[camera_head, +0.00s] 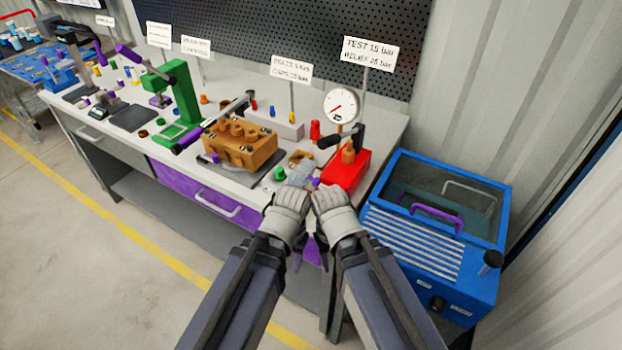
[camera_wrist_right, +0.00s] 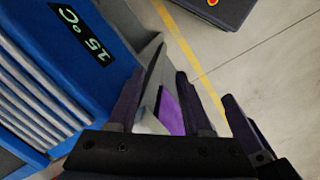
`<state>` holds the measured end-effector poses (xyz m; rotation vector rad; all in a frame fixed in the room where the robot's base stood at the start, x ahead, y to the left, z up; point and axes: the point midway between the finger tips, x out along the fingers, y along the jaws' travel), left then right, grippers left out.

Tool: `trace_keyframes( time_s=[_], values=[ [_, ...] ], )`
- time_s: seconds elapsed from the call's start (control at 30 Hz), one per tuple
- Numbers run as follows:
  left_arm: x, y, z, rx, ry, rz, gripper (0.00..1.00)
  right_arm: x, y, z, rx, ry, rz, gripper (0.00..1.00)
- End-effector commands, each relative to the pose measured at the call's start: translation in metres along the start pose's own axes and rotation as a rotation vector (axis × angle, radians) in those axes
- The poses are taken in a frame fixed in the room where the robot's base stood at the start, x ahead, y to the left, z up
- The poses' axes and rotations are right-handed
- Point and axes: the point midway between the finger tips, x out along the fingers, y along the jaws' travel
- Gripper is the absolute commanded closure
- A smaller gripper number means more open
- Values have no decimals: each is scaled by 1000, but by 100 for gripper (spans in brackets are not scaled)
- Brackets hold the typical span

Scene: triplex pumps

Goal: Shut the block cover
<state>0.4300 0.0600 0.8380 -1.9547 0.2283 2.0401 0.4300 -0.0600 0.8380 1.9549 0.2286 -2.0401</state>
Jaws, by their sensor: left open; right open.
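The tan-brown block (camera_head: 240,142) sits on a dark mat on the bench in the head view, with round brown parts standing along its top. I cannot make out which part is its cover or how far it stands open. My left gripper (camera_head: 297,261) is open, low in front of the bench's front edge, right of the block and apart from it. My right gripper (camera_head: 323,252) is close beside it, partly hidden by its wrist. In the right wrist view my right gripper (camera_wrist_right: 183,100) is open, with no held object visible.
A red unit (camera_head: 346,170) with a gauge (camera_head: 340,106) stands at the bench's right end. A blue cabinet (camera_head: 425,265) with a clear lid and purple handle (camera_head: 437,215) stands right of my arms. A green press (camera_head: 178,105) is left of the block. Open floor lies left.

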Motion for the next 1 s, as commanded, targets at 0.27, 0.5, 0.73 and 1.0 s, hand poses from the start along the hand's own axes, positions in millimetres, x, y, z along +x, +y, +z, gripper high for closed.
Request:
trace_keyframes(
  time_s=[0.27,0.5,0.73,1.0],
  values=[
    [0,0,0,0,0,0,46,0,0,0,0,0,0,50],
    [-4,0,0,0,0,0,46,-3,2,-1,57,4,-30,67],
    [-24,-2,1,0,0,0,46,-26,13,-15,549,6,-281,93],
    [-47,-4,3,0,0,0,46,-73,40,-42,1223,-88,-656,100]
  ],
)
